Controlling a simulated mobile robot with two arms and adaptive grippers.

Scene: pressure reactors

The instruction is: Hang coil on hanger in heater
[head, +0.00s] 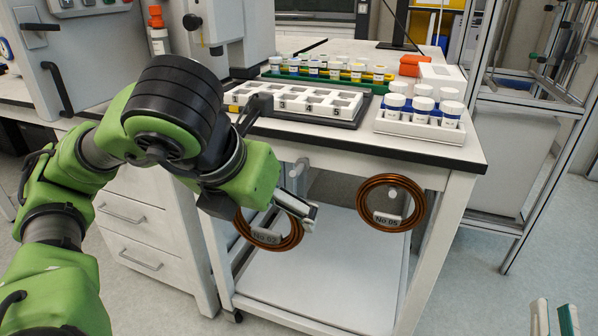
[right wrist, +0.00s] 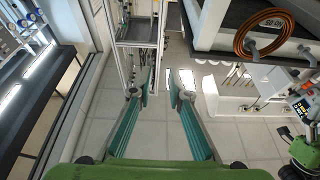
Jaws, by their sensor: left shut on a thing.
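My left gripper (head: 300,212) is shut on a copper coil (head: 291,241) with a tag that seems to read No 02, in front of the table's front side. The gripper and arm cover the coil's upper part, and I cannot tell whether it still touches the peg (head: 298,166) behind. A second copper coil (head: 417,213), tagged No 05, hangs on another peg; it also shows in the right wrist view (right wrist: 240,42). My right gripper (right wrist: 158,88) is open and empty, its teal fingers apart above the floor. I cannot make out a hanger inside a heater.
The white table (head: 455,160) carries a white numbered rack (head: 290,103), several capped jars (head: 423,103) and a row of vials. A large white cabinet with a black handle (head: 57,88) stands at the left. A metal frame (head: 482,50) stands at the right.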

